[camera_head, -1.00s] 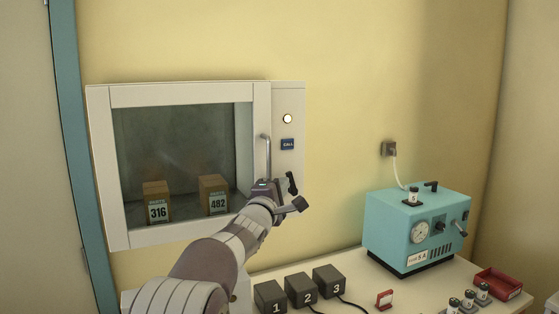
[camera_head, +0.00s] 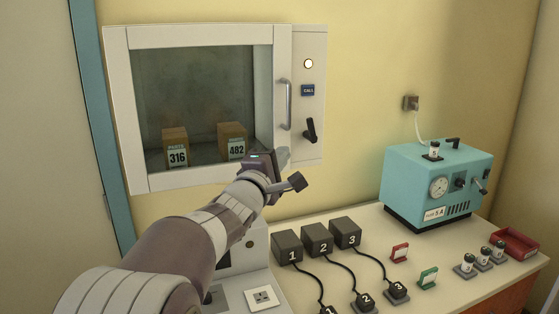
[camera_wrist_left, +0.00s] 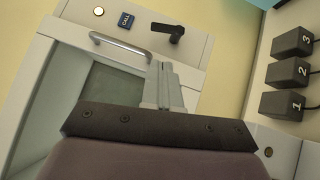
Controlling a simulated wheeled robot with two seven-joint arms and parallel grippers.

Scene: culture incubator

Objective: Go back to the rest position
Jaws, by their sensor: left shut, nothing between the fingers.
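My left gripper (camera_head: 291,170) is in front of the lower right corner of the white wall cabinet (camera_head: 118,110), with its arm coming in from the lower left. Its fingers (camera_wrist_left: 163,88) are together and empty in the left wrist view. The cabinet's glass door is shut, and two boxes marked 316 (camera_head: 176,150) and 482 (camera_head: 233,143) stand behind the glass. A vertical door handle (camera_head: 287,104) and a black lever (camera_head: 311,130) sit above the gripper, apart from it in the head view. My right gripper is not in view.
Black blocks 1 (camera_head: 288,247), 2 (camera_head: 317,239) and 3 (camera_head: 346,232) with cables stand on the bench (camera_head: 390,236). A teal device (camera_head: 412,180) stands at the right, with a red tray (camera_head: 516,243) and small vials beside it. A blue CALL button (camera_head: 308,90) is on the cabinet panel.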

